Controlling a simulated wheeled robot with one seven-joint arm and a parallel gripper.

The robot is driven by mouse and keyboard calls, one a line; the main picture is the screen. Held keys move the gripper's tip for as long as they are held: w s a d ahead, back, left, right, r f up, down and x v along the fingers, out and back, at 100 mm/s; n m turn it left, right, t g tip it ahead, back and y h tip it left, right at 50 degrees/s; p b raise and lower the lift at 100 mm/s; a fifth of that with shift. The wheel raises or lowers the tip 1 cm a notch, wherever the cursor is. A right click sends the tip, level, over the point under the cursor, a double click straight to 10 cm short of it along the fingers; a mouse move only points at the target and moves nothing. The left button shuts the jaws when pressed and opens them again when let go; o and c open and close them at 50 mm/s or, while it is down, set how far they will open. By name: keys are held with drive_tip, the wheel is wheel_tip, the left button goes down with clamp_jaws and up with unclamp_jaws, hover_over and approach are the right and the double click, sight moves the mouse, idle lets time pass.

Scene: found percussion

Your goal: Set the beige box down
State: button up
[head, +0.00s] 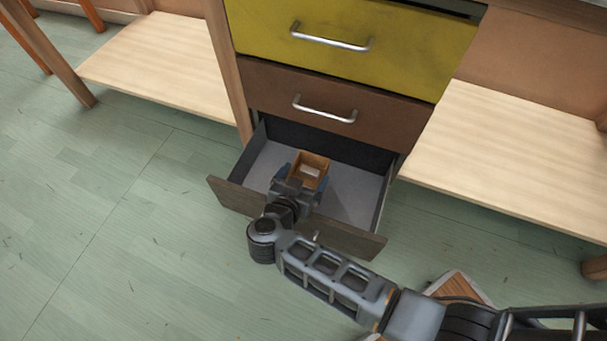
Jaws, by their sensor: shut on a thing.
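The beige box (311,163) is a small tan-brown box with an open top and a paler inside. My gripper (304,181) is shut on it, with its fingers at the box's near sides. The box shows over the middle of an open bottom drawer (351,206). I cannot tell whether the box touches the drawer floor or is held a little above it. The gripper hides the box's lower near part.
The drawer has a grey floor, dark walls and a brown front panel (235,197). Its floor is bare left and right of the box. A closed brown drawer (270,88) and a yellow one (400,62) are above. Pale wooden shelves (165,62) flank the cabinet.

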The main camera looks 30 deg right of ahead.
drive_tip(key=o, duration=0.7)
drive_tip(key=shift+o, duration=0.2)
drive_tip(key=shift+r, duration=0.65)
drive_tip(key=p+v, duration=0.5)
drive_tip(key=v, duration=0.7)
